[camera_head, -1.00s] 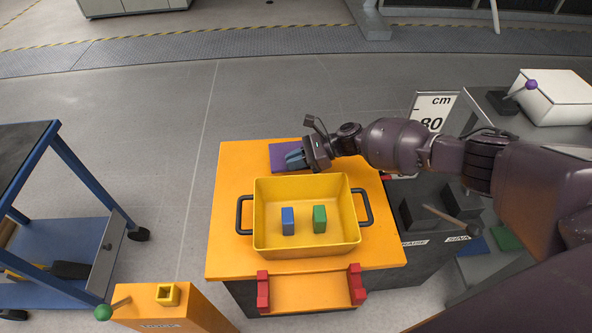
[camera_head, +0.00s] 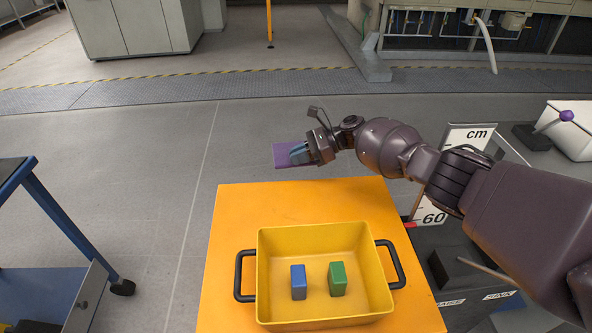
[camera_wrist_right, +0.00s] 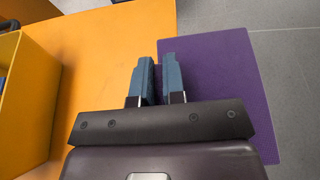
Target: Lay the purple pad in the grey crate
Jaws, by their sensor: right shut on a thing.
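The purple pad (camera_head: 286,157) is a thin flat sheet held by my right gripper (camera_head: 300,153) in the head view. It appears just past the far edge of the orange table and looks raised above it. In the right wrist view, the blue fingers of my right gripper (camera_wrist_right: 157,62) are close together at the left edge of the purple pad (camera_wrist_right: 222,80). Part of the pad is hidden behind the gripper body. I cannot make out a grey crate in these views. My left gripper is not in view.
A yellow bin (camera_head: 283,237) with black handles stands on the orange table (camera_head: 240,205). A blue block (camera_head: 298,283) and a green block (camera_head: 338,280) stand in it. A blue trolley (camera_head: 60,215) is at left. A white box (camera_head: 575,130) and a purple-knobbed lever (camera_head: 566,115) are at right.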

